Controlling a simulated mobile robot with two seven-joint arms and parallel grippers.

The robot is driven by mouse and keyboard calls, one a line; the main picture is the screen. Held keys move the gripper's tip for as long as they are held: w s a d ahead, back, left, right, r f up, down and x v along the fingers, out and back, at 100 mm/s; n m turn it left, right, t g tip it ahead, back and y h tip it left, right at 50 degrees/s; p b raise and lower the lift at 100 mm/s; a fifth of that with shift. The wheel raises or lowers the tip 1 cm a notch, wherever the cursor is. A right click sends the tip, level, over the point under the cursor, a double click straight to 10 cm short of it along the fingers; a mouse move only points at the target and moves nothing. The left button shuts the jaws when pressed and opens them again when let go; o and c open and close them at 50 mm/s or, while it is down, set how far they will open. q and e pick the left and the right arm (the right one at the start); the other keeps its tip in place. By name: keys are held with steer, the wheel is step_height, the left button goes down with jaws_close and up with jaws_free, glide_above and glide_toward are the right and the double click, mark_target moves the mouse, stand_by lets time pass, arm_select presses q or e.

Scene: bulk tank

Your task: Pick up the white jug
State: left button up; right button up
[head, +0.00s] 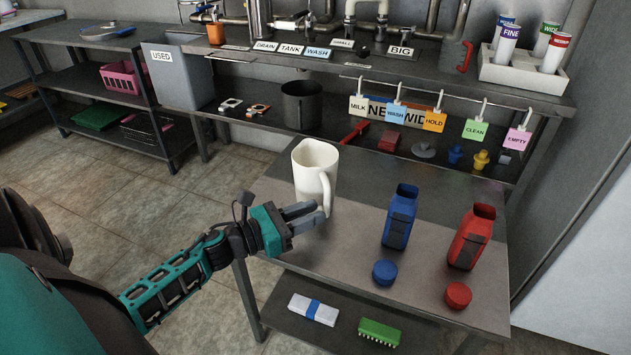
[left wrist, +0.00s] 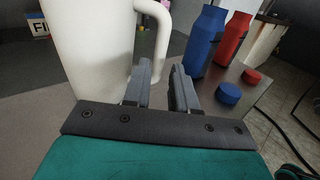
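The white jug (head: 313,172) stands upright on the grey metal table (head: 365,260), near its left edge, with its handle on the right. My left gripper (head: 318,212) is low at the jug's near side, its fingertips by the lower part of the handle. In the left wrist view the jug (left wrist: 88,45) fills the left side. The two fingers of my left gripper (left wrist: 162,82) stand apart, with the handle's lower end just beyond the gap. I cannot tell whether they touch the handle. My right gripper is not in view.
A blue bottle (head: 399,218) and a red bottle (head: 471,238) stand open to the right, with a blue cap (head: 385,272) and a red cap (head: 458,295) in front. Behind is a shelf with a dark pot (head: 302,105) and hanging tags. The table's middle is clear.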

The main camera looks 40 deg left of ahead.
mark_target(327, 206)
arm_select(q)
steer(key=shift+x, duration=2.35)
steer(key=shift+a+f, duration=0.15)
jaws_close()
